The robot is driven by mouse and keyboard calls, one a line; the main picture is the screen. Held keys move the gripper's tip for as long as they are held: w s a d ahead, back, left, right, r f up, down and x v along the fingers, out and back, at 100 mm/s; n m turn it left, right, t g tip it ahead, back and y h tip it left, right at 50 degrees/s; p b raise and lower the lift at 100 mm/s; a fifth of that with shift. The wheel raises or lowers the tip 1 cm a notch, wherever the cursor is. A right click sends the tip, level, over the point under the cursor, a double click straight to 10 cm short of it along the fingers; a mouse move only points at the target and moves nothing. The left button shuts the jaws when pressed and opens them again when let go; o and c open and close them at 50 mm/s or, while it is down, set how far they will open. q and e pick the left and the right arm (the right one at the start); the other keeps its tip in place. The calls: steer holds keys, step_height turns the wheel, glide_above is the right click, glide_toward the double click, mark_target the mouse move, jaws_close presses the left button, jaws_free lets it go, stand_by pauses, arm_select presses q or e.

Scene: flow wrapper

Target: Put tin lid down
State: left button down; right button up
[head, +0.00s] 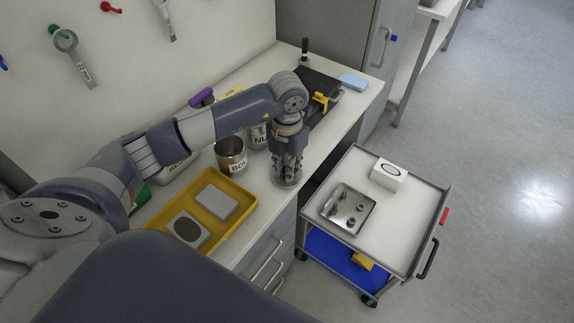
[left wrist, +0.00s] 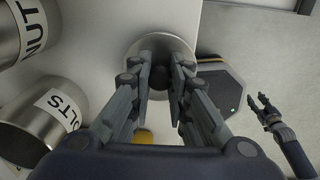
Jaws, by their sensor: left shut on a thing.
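The round metal tin lid (head: 287,183) hangs under my left gripper (head: 287,165) at the front edge of the counter. In the left wrist view the fingers (left wrist: 163,85) are shut on the dark knob of the lid (left wrist: 133,58). I cannot tell whether the lid touches the counter. The tin marked BOLTS (head: 231,150) stands open to the left of the gripper; it also shows in the left wrist view (left wrist: 38,125). My right gripper (left wrist: 266,105) shows in the left wrist view, apart from the lid, with its fingers spread and empty.
A NUT tin (head: 258,137) stands behind the BOLTS tin. A yellow tray (head: 243,207) with two flat items lies on the left of the counter. A cart (head: 400,235) carries a metal tray (head: 365,222) and a white box (head: 388,175).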

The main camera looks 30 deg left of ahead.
arm_select(q)
steer(key=shift+f, duration=0.2)
steer(key=c, duration=1.5)
jaws_free()
arm_select(e)
steer(key=shift+w+d+f, duration=0.1)
steer(key=shift+d, duration=0.35)
arm_select(q)
steer(key=shift+r, duration=0.15)
steer(key=shift+r, duration=0.2)
step_height(320, 180, up, 12)
steer(key=shift+f+b, duration=0.1)
steer(key=shift+b, duration=0.85)
arm_select(e)
steer(key=shift+a+f, duration=0.3)
steer(key=shift+f, duration=0.55)
